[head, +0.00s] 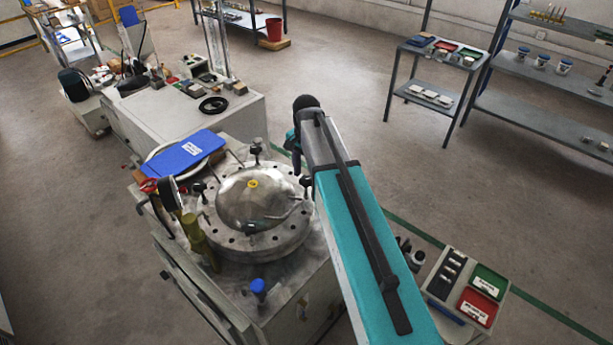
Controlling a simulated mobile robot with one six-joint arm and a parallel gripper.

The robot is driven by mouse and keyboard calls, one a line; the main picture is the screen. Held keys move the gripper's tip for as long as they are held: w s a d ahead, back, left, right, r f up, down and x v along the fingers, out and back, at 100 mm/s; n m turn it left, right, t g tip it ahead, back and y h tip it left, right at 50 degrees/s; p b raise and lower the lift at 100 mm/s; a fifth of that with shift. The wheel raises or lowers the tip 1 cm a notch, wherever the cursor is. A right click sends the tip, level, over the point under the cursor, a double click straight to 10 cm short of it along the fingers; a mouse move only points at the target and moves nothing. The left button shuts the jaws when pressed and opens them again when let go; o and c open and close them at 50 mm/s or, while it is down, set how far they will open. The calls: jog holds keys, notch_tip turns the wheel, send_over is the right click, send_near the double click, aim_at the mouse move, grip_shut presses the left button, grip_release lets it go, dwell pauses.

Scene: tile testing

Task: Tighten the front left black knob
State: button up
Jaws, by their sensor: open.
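A round metal vessel lid (256,194) with a shiny dome and a ring of bolt holes sits on a grey cabinet. Small black knobs stand around its rim: one at the back (257,147), one at the left (198,188), one at the front (250,228) and one at the right, close to my arm. Which of them is the front left one is not clear from this angle. My teal and white arm reaches up from the bottom, to the right of the lid. My gripper is not visible; the arm hides what lies beyond it.
A blue clipboard (185,153) lies behind the lid. A brass-coloured valve (196,235) and a gauge stand at its left, a blue-capped fitting (258,287) at its front. A bin tray (466,290) is right of my arm.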

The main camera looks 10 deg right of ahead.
notch_tip(320, 180, up, 13)
jog(key=b, duration=0.3)
dwell(0.5)
dwell(0.4)
